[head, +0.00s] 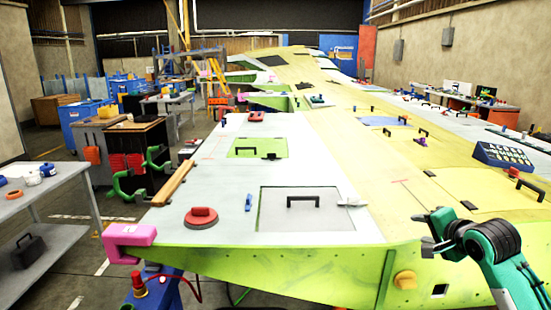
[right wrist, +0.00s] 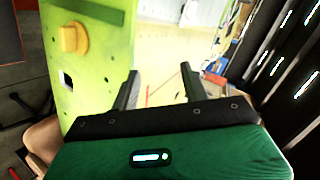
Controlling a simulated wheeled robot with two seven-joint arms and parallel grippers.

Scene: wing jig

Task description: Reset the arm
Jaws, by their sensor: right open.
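My right gripper (head: 428,232) is at the lower right in the head view, beside the near end of the wing (head: 300,140). In the right wrist view its two dark fingers (right wrist: 158,88) stand apart with nothing between them. Beyond them is the wing's green end face (right wrist: 95,95) with a yellow-orange knob (right wrist: 73,38). That knob also shows in the head view (head: 405,280). I cannot tell how wide the gap is between the gripper and the wing. My left gripper is not in view.
On the wing lie a red round tool (head: 201,217), a hatch panel with a black handle (head: 303,201) and a tray of small parts (head: 503,156). A pink clamp (head: 130,238) grips the near left corner. A grey table (head: 45,190) stands at the left, with floor between.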

